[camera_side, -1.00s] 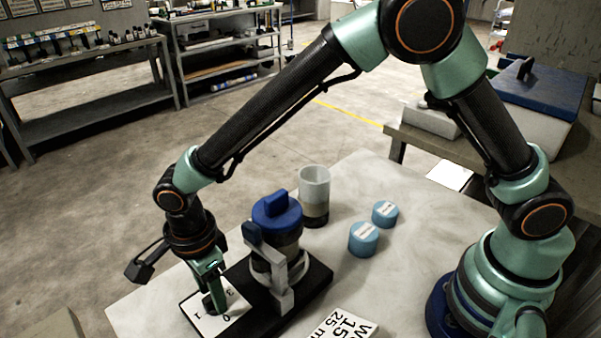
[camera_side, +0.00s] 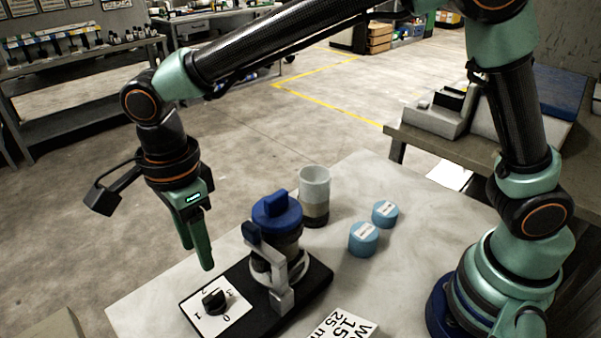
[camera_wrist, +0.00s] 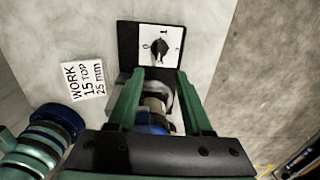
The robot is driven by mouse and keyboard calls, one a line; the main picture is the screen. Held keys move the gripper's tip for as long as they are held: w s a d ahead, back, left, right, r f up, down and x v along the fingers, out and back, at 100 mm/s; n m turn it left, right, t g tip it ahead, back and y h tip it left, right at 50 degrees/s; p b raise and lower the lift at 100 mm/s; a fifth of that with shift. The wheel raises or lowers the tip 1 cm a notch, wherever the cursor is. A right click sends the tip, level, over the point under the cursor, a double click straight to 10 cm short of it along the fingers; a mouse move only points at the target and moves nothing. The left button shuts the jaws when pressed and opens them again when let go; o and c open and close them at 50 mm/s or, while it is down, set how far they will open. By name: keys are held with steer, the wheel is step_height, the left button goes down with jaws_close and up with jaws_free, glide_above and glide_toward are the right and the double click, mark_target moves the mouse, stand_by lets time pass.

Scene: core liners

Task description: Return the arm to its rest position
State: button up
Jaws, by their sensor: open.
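My gripper (camera_side: 197,243) is open and empty in the side view, pointing down above the left end of a black-based device. Its two green fingers also show in the wrist view (camera_wrist: 160,88), apart, with the device seen between and beyond them. The device has a white dial plate with a black knob (camera_side: 214,302) and numbers around it, which also shows in the wrist view (camera_wrist: 159,47). A blue-capped cylinder (camera_side: 277,211) stands in a grey clamp on the black base (camera_side: 318,284). My gripper touches none of these.
A clear cup with dark contents (camera_side: 314,195) stands behind the device. Two light blue capped pucks (camera_side: 363,239) (camera_side: 385,214) lie to its right. A white card reading "WORK 15 TOP 25 mm" (camera_wrist: 84,80) lies on the pale table (camera_side: 420,250). The air left of the device is free.

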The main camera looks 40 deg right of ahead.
steer(key=shift+r, duration=0.25)
steer(key=s+d+r+n+t, duration=0.1)
steer(key=d+r+n+t, duration=0.1)
steer(key=d+n, duration=0.4)
steer(key=s+d+r+n+t, duration=0.1)
steer(key=d+n, duration=0.5)
steer(key=d, duration=0.8)
steer(key=s+d+r+n+t, duration=0.2)
steer(key=d+n, duration=0.4)
steer(key=d, duration=0.4)
step_height(320, 180, up, 3)
steer(key=shift+s+d+f+t, duration=0.15)
steer(key=shift+s+t, duration=0.15)
steer(key=shift+s, duration=0.45)
steer(key=shift+o, duration=0.2)
